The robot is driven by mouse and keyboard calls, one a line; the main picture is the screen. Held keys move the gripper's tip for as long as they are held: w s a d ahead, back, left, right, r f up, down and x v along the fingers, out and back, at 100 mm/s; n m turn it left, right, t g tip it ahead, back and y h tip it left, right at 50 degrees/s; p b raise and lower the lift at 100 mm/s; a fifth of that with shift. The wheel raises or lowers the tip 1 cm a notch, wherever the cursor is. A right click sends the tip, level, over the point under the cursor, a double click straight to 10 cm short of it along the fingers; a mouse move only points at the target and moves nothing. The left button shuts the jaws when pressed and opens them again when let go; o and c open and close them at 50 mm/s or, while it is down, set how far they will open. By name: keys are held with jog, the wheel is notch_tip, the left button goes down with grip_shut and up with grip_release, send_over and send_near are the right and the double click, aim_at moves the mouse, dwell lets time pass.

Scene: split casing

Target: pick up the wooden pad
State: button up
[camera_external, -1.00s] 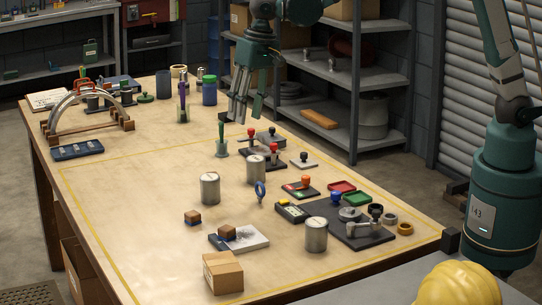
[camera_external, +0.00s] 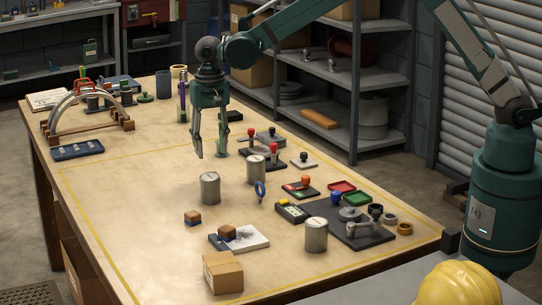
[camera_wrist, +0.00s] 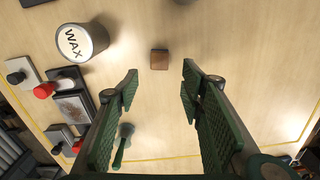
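I cannot tell from the label which one is meant. My gripper (camera_external: 210,154) points down above the table, behind the nearer tins. In the wrist view my gripper (camera_wrist: 158,85) has its fingers wide apart with nothing between them.
A WAX tin (camera_wrist: 80,42) stands left of the block in the wrist view. A green-handled brush (camera_wrist: 124,145) is below my fingers. Red-knobbed stamps (camera_external: 274,152) stand to the right. A cardboard box (camera_external: 222,272) is at the front.

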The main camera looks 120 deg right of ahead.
jog(key=shift+d+f, duration=0.35)
jog(key=shift+f, duration=0.05)
jog(key=shift+f, duration=1.25)
jog(key=shift+f, duration=0.1)
jog(key=shift+a+f, duration=0.1)
jog(key=shift+f, duration=2.45)
jog(key=c, duration=0.9)
